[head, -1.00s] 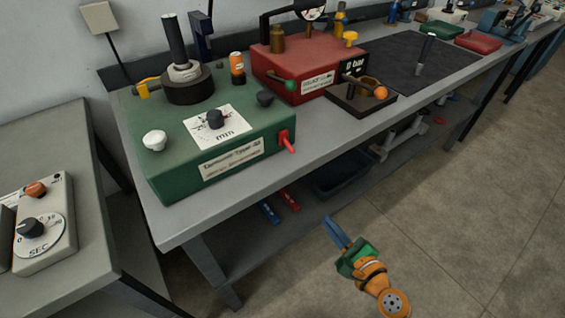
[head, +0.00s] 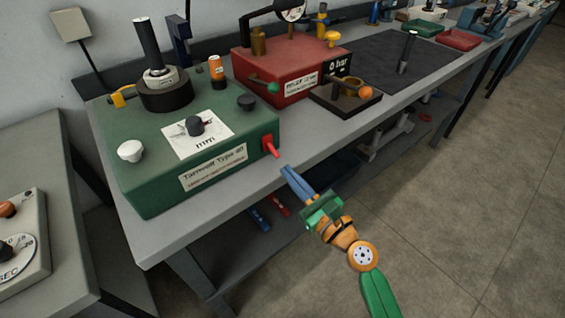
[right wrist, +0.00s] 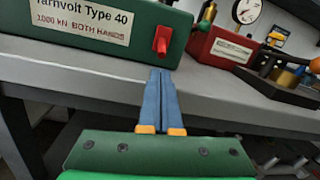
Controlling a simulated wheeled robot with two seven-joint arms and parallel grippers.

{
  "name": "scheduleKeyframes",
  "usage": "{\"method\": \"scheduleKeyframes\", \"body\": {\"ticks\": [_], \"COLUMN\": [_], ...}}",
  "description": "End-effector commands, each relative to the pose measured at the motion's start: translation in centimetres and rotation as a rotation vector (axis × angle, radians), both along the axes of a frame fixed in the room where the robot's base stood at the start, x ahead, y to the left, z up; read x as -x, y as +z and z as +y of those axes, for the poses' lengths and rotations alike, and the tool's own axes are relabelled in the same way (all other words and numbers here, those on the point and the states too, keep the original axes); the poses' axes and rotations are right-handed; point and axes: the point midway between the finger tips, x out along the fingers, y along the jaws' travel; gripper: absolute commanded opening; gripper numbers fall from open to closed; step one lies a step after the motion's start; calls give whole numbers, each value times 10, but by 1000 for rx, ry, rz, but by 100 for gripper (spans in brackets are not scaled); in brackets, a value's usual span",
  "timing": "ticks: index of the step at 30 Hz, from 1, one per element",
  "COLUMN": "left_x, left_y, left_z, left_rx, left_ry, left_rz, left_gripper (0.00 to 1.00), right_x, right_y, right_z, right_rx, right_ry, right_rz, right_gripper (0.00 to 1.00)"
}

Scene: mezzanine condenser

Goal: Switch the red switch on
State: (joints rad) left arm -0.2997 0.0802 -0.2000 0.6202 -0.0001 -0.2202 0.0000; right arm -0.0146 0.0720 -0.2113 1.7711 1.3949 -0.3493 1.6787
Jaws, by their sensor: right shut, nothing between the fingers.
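The red switch (head: 270,146) is a small red lever on the right end of the green box labelled Tarnvolt Type 40 (head: 230,150). In the head view it points down and to the right. It also shows in the right wrist view (right wrist: 161,40), just above the fingertips. My right gripper (head: 286,170) has blue fingers that are shut and empty. Its tips are just below and to the right of the switch in the head view, with a small gap between them. In the right wrist view the fingers (right wrist: 160,72) point toward the switch. My left gripper is not in view.
A red box with a gauge (head: 285,68) stands behind, with a dark block (head: 335,104) beside it. The grey bench (head: 300,140) has a front edge near my gripper. A dark mat (head: 385,65) lies further right. A lower shelf holds small items.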

Motion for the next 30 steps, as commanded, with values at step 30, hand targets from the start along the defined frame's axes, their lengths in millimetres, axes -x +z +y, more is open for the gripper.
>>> {"method": "scheduleKeyframes", "body": {"ticks": [30], "left_x": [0], "left_y": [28], "left_z": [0], "left_rx": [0], "left_ry": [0], "left_rz": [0], "left_gripper": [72], "right_x": [-27], "right_y": [9], "right_z": [17], "right_rx": [40], "right_ry": [0], "right_rz": [52], "right_gripper": [0]}}
